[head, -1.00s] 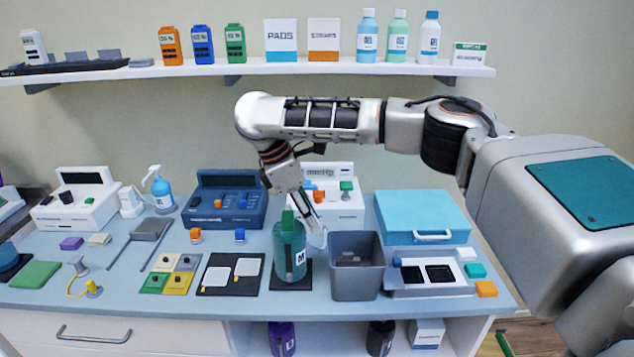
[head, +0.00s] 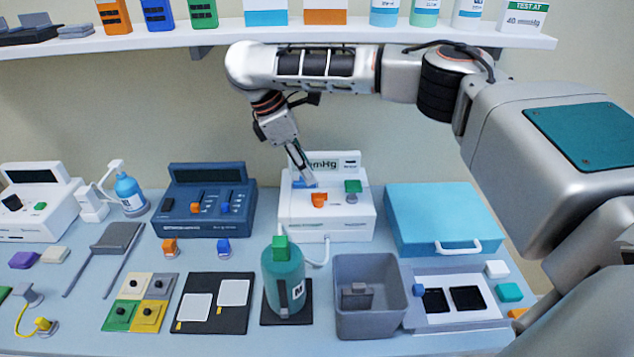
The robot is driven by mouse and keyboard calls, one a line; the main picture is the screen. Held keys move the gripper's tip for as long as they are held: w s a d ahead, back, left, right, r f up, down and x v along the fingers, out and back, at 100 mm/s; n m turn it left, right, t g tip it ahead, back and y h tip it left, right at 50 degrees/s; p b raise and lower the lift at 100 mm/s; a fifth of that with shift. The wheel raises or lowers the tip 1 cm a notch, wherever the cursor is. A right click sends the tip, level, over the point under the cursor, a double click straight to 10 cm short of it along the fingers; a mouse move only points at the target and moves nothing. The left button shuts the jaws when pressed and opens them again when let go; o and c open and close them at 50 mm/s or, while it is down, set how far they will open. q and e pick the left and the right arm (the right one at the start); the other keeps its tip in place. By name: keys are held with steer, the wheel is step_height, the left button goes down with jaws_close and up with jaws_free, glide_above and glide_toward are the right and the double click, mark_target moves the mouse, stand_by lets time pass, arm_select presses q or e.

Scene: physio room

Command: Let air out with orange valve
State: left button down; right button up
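The white device (head: 325,230) with an "mmHg" label stands at the back middle of the counter. An orange valve (head: 319,200) sits on its front, left of a green one (head: 353,186). A green-teal bottle (head: 284,275) with a green cap stands in front of the device, and a pale tube runs beside it. My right gripper (head: 308,181) points down over the device, just above and left of the orange valve, with a small gap visible. It hides part of the label and of a blue part there. Its finger opening is too small to judge. My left gripper is not in view.
A blue console (head: 207,212) with orange and blue sliders stands left of the device. A light blue case (head: 440,215) lies to its right. A grey bin (head: 368,270) stands in front. A shelf (head: 300,43) runs above.

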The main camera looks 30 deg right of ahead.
mark_target(319, 193)
steer(key=x, duration=0.7)
steer(key=shift+s+d+f, duration=0.1)
steer(key=shift+s+f, duration=0.05)
steer(key=shift+f, duration=0.05)
jaws_close()
